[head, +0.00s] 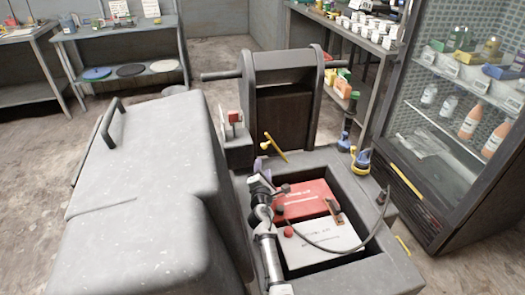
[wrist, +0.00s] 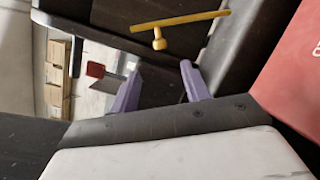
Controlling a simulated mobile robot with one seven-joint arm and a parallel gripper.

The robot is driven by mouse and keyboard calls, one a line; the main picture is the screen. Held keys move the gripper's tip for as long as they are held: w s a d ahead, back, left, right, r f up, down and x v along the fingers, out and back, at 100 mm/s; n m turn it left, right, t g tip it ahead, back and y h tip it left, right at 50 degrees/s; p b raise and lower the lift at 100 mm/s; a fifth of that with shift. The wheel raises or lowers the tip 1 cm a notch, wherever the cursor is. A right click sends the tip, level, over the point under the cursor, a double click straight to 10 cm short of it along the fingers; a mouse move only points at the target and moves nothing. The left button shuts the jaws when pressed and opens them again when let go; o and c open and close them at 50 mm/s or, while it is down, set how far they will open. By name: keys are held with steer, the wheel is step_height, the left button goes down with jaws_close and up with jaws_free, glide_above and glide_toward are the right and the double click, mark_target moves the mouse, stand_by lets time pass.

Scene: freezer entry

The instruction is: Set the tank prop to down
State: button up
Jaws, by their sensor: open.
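The yellow lever (head: 275,148), which looks like the tank prop, stands slanted on the inner wall of the grey machine, behind the battery bay. In the wrist view this yellow T-shaped lever (wrist: 180,20) lies just beyond the fingertips, its bar running nearly level and its short stem pointing down. The big grey tank (head: 140,170) stands to the left of the bay. My gripper (head: 261,168) is over the left rear part of the bay, just below the lever. Its two purple fingers (wrist: 160,68) are apart, with nothing between them; the lever is not touched.
A red battery (head: 305,200) and a white battery (head: 320,240) fill the bay, with a black cable arching over them. A red switch (head: 234,117) sits left of the lever. A glass-door cooler (head: 450,120) stands right; shelves line the back. Open floor lies behind.

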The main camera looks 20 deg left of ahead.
mark_target(264, 148)
steer(key=shift+b+x, duration=2.2)
steer(key=shift+x, duration=3.7)
steer(key=shift+c, duration=0.2)
jaws_close()
